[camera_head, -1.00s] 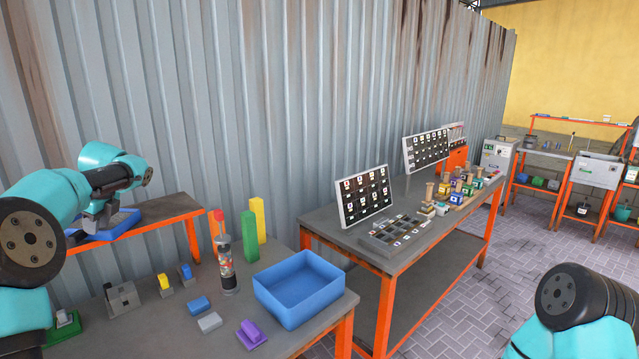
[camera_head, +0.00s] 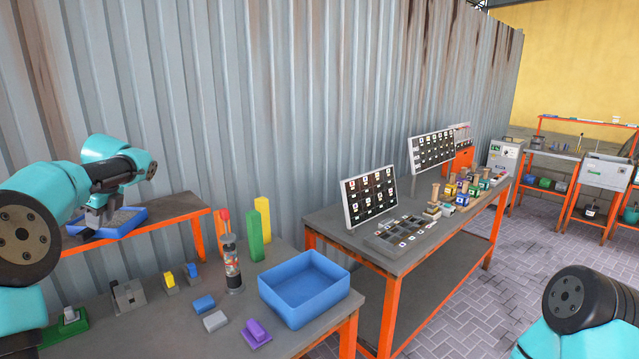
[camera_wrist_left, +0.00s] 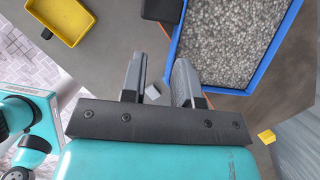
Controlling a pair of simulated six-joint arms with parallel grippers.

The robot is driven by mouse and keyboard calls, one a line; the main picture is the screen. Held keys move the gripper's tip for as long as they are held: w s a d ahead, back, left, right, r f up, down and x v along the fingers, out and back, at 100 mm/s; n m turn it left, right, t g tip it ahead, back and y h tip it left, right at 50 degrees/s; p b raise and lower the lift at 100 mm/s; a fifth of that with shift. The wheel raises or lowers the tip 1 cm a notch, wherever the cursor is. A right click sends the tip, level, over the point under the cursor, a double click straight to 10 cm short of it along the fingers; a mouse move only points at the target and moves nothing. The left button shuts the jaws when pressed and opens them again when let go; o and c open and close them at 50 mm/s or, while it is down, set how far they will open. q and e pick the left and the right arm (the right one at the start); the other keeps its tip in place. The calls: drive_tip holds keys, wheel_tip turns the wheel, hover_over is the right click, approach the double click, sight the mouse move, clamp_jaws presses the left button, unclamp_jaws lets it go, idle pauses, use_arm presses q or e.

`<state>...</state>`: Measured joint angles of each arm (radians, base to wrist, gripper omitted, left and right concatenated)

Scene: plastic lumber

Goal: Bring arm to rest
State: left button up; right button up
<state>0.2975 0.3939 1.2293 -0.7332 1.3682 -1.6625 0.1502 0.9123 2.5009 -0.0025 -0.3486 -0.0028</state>
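My left arm comes in from the left in the head view. Its gripper (camera_head: 96,222) points down at the blue tray with grey gravel-like filling (camera_head: 130,224) on the back orange-framed shelf. In the left wrist view the two fingers of the left gripper (camera_wrist_left: 156,72) stand apart with a gap between them. A small grey block (camera_wrist_left: 153,92) shows in that gap, seemingly farther off and not gripped. The tray (camera_wrist_left: 262,70) lies beside the fingers in that view. Only a rounded link of my right arm shows at the lower right of the head view; its gripper is out of sight.
The near table holds a blue bin (camera_head: 303,288), a clear cylinder (camera_head: 232,265), green (camera_head: 251,236) and yellow (camera_head: 263,228) blocks and several small parts. A second table (camera_head: 400,262) with display boards stands to its right. A corrugated wall (camera_head: 290,100) runs behind. Paved floor (camera_head: 470,300) is open at right.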

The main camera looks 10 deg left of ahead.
use_arm(q)
drive_tip(key=s+d+r, duration=0.1)
drive_tip(key=s+d, duration=0.7)
drive_tip(key=d, duration=0.1)
drive_tip(key=shift+d, duration=0.15)
idle(1.3)
